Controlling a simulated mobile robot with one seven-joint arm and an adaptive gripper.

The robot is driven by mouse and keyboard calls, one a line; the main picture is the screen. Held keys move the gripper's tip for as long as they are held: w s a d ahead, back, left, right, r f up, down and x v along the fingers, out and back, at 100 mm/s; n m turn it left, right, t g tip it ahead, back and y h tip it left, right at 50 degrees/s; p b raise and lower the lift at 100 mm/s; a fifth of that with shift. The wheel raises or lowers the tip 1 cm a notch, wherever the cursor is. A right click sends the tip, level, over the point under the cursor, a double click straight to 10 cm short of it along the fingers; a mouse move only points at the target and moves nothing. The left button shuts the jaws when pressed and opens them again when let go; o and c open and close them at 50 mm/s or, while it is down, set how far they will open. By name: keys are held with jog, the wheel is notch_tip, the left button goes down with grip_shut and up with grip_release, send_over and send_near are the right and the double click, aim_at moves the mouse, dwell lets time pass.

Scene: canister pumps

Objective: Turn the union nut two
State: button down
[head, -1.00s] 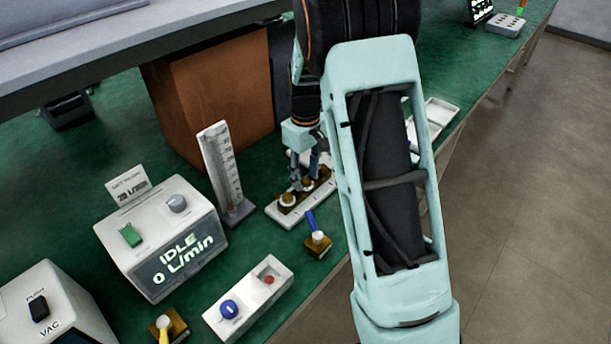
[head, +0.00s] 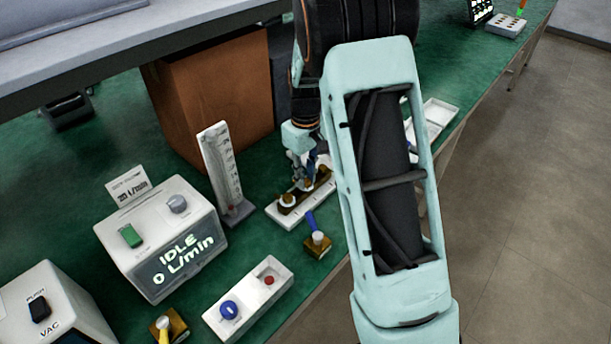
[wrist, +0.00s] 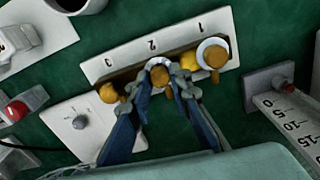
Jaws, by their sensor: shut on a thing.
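A white base plate (wrist: 225,22) marked 1, 2 and 3 carries a brass body with fittings in a row. Union nut two (wrist: 161,76) is the brass piece with a white ring beside the mark 2. My gripper (wrist: 160,82) has its two fingers on either side of this nut and is shut on it. The fingertips cover part of the nut's sides. At mark 1 a brass nut with a white ring (wrist: 213,53) stands free. At mark 3 a rounded brass end (wrist: 108,93) shows. In the head view my gripper (head: 305,180) is over the plate, partly hidden by its own wrist.
A flow scale (head: 219,168) stands left of the plate, near the brown box (head: 215,100). A blue-handled valve (head: 317,240) sits just in front of the plate. A pump controller reading IDLE (head: 165,235) and a white button box (head: 250,298) stand nearer.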

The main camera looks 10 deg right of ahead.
aim_at(306, 180)
jog(key=shift+m, duration=0.3)
jog(key=m, duration=0.4)
jog(key=shift+m+p, duration=0.3)
jog(key=shift+p, duration=0.05)
jog(key=m, duration=0.5)
jog(key=shift+p, duration=0.4)
jog(key=shift+d, duration=0.1)
jog(key=c, duration=1.8)
grip_release()
jog(key=shift+o, duration=0.2)
notch_tip(306, 180, up, 12)
